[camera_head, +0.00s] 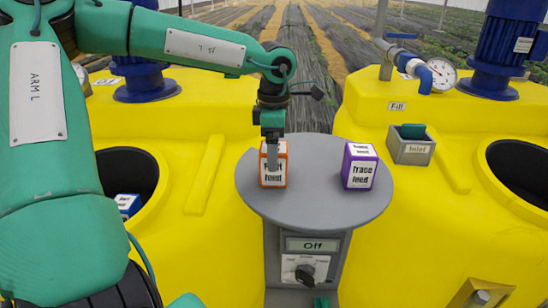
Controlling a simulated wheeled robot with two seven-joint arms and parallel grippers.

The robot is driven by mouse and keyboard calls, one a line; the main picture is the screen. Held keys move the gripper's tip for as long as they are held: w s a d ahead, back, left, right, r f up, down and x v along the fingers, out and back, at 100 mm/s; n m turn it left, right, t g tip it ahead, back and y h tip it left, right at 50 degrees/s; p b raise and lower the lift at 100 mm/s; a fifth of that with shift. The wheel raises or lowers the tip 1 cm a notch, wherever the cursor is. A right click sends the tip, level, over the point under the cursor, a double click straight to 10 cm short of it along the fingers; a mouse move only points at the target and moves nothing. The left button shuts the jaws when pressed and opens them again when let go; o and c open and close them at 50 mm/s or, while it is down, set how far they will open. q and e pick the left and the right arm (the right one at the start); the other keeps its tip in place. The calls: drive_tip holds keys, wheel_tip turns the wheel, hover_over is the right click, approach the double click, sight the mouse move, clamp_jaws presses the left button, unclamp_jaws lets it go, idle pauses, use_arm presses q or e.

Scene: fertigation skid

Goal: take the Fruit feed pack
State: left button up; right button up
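The Fruit feed pack (283,172), a white cube with orange edges, stands on the left part of the round grey table. Its label is partly hidden by my gripper, leaving "feed" readable. My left gripper (272,160) points straight down at the pack, with a finger in front of its near face. The finger on the far side is hidden, so I cannot tell whether it is open or shut on the pack. The pack appears upright and resting on the table. My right gripper is not in view.
The round grey table (315,205) also holds a purple-edged Trace feed pack (360,166) at right. Below is a panel with an "Off" display (313,245) and a knob (305,273). Yellow tanks flank it; a blue-edged pack (127,205) shows in the left opening. A grey Inlet box (411,150) sits right.

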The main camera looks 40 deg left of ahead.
use_arm(q)
drive_tip(key=shift+a+f, duration=0.1)
drive_tip(key=shift+f, duration=1)
drive_tip(key=c, duration=1.3)
drive_tip(key=shift+w+r, duration=0.1)
drive_tip(key=shift+r, duration=0.1)
